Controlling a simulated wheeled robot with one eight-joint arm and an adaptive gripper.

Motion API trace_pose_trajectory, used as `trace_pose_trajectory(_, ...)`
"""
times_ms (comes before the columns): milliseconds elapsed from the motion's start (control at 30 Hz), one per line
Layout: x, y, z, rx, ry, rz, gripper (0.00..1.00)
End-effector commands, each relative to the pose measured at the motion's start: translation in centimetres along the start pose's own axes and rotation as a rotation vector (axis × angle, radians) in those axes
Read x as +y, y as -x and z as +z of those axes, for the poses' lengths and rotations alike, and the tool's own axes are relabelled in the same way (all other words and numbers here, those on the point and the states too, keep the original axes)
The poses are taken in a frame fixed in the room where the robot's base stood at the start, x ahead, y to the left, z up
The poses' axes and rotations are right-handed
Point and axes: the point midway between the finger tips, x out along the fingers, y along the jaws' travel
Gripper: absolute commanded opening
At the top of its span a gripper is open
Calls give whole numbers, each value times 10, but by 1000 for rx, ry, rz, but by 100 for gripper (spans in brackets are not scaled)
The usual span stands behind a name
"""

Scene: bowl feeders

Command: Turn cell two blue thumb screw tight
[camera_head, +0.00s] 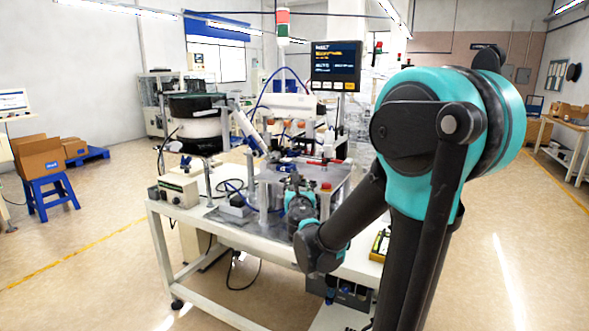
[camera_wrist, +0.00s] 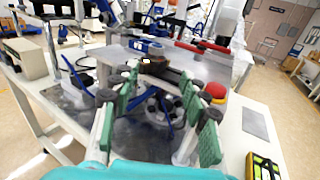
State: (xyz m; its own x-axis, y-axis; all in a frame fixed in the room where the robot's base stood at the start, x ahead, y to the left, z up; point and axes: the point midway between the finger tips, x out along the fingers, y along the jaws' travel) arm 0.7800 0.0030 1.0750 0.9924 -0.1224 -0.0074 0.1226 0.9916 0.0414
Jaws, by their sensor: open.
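My gripper (camera_wrist: 160,82) is open, its green-padded fingers spread apart over the plate of the machine table. Between the fingers, lower down, is a round metal part with a small blue piece (camera_wrist: 166,112); I cannot tell whether it is the blue thumb screw. A dark fitting (camera_wrist: 160,69) lies just beyond the fingertips. A blue block (camera_wrist: 146,46) sits farther back on the metal plate (camera_wrist: 112,52). In the head view my gripper (camera_head: 297,186) is small at the front of the plate, and no thumb screw can be made out there.
A red button (camera_wrist: 215,90) stands close to the right of the fingers. Red bars (camera_wrist: 208,46) lie at the back of the plate. Blue cables (camera_wrist: 76,76) run at the left. A bowl feeder (camera_head: 197,128) and control box (camera_head: 180,188) stand on the table's left.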

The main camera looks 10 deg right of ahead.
Motion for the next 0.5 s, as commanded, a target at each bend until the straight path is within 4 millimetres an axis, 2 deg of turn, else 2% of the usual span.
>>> trace_pose_trajectory(167, 6, -10, 2, -8, 49, 15, 45)
trace_pose_trajectory(267, 6, -23, 2, -8, 46, 14, 45)
trace_pose_trajectory(500, 6, -68, 2, -7, 44, 13, 45)
